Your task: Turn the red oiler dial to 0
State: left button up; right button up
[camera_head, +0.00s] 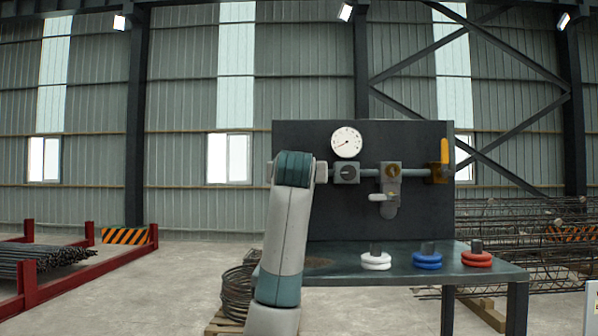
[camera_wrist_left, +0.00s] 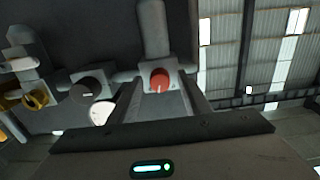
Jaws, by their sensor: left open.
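The red oiler dial (camera_wrist_left: 160,79) shows in the left wrist view, on a grey fitting on the dark panel (camera_head: 420,145). Its setting is too small to read. My left gripper (camera_wrist_left: 163,95) is open, with one finger on either side of the dial in the picture. I cannot tell whether the fingers touch it. In the head view, my raised left arm hides the dial and the left gripper. My right gripper is in neither view.
The panel's pipe carries a square valve block (camera_head: 346,173), a lever valve (camera_head: 390,185) and a yellow handle (camera_head: 444,152). A white gauge (camera_head: 346,142) sits above. White (camera_head: 376,261), blue (camera_head: 427,261) and red (camera_head: 477,259) ringed items stand on the bench (camera_head: 340,272).

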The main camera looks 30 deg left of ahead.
pick_arm(q)
jog(key=shift+c, duration=0.2)
jog(key=c, duration=1)
jog(key=shift+d+n+b, duration=0.1)
jog(key=shift+n+b, duration=2.3)
jog(key=shift+n, duration=3.5)
